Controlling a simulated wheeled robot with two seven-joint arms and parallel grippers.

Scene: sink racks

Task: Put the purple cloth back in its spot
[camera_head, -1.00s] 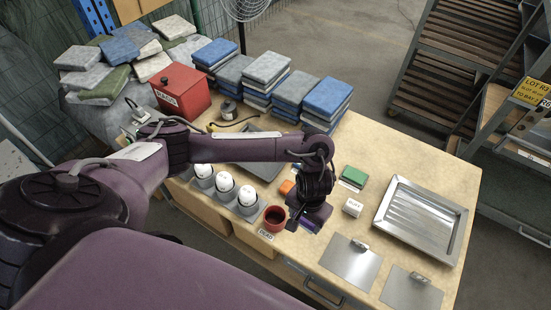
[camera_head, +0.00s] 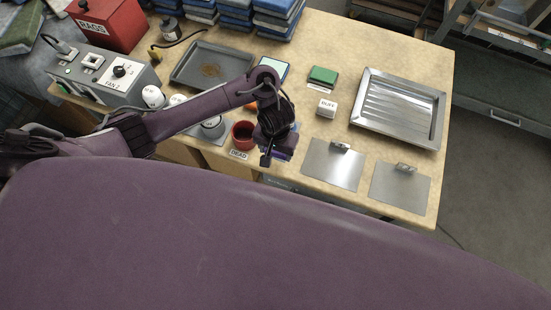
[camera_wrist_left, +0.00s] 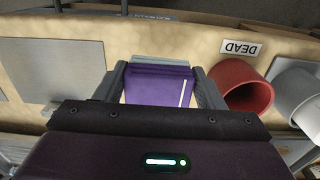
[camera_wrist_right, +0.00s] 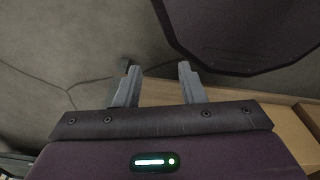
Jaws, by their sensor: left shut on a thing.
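The purple cloth (camera_wrist_left: 158,88) is a flat folded piece with a pale stripe, between the two fingers of my left gripper (camera_wrist_left: 158,74) in the left wrist view. In the head view only a sliver of the purple cloth (camera_head: 283,154) shows under my left gripper (camera_head: 272,157), which hides the rest. That gripper is shut on the cloth near the bench's front edge, just right of the red cup (camera_head: 243,134). I cannot tell whether the cloth touches the bench. My right gripper (camera_wrist_right: 157,82) is open and empty over grey floor in the right wrist view.
A DEAD label (camera_head: 239,155) lies before the red cup. Right of my left gripper are steel plates (camera_head: 332,165), a white DUST block (camera_head: 327,107), a green pad (camera_head: 323,75) and a ribbed metal tray (camera_head: 366,100). A dark tray (camera_head: 181,72) lies behind my left arm.

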